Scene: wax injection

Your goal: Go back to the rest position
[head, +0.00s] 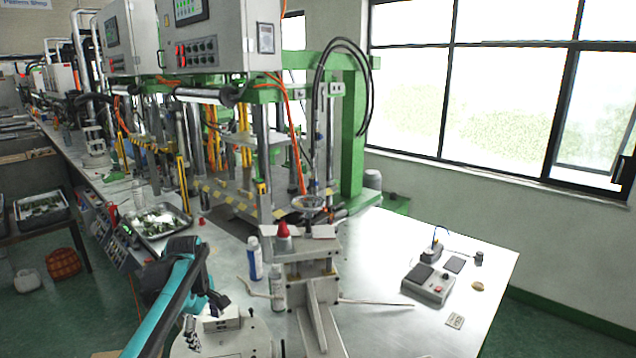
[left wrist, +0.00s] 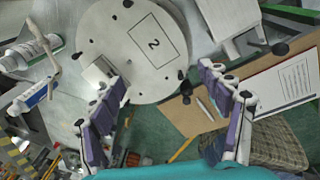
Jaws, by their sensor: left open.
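My left arm comes in from the lower left of the head view, and my left gripper (head: 207,318) is low over the front edge of the bench, partly hidden by its own wrist. In the left wrist view the left gripper (left wrist: 162,78) is open, with its two purple-padded fingers wide apart and nothing between them. A round white plate marked 2 (left wrist: 165,72) lies in front of the fingers. A small white block (left wrist: 98,72) sits at the plate's edge near one finger; I cannot tell whether they touch. My right gripper is not in view.
White bottles (head: 255,258) and a metal clamp fixture (head: 312,270) stand just right of my left gripper. The green press (head: 352,150) rises behind. A grey scale (head: 428,284) is on the right of the bench.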

